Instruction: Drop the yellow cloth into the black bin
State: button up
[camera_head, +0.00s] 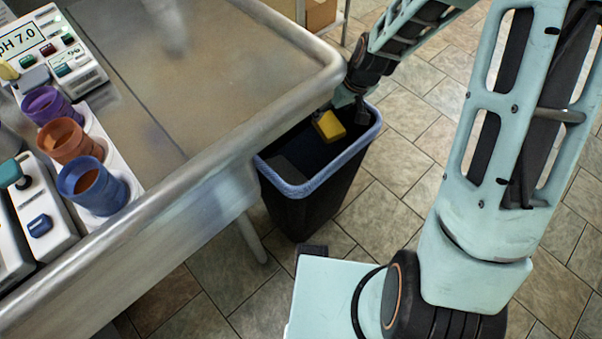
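The yellow cloth (329,126) shows as a small folded yellow piece over the mouth of the black bin. The black bin (306,213) stands on the tiled floor beside the table, with a blue liner folded over its rim. My gripper (338,107) is at the bin's far side, just above the cloth and partly hidden behind the table corner and my own arm. The fingers are dark and small here. The cloth appears to hang at their tips, but I cannot see clearly whether they are closed on it.
The metal table (215,65) has a raised rounded edge close to the bin. On it stand a purple cup (47,106), an orange cup (72,142), a blue cup (92,188) and a pH 7.0 meter (50,50). Open tiled floor lies right of the bin.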

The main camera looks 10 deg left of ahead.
jog(key=shift+o, duration=0.5)
jog(key=v, duration=1.2)
jog(key=shift+a, duration=0.1)
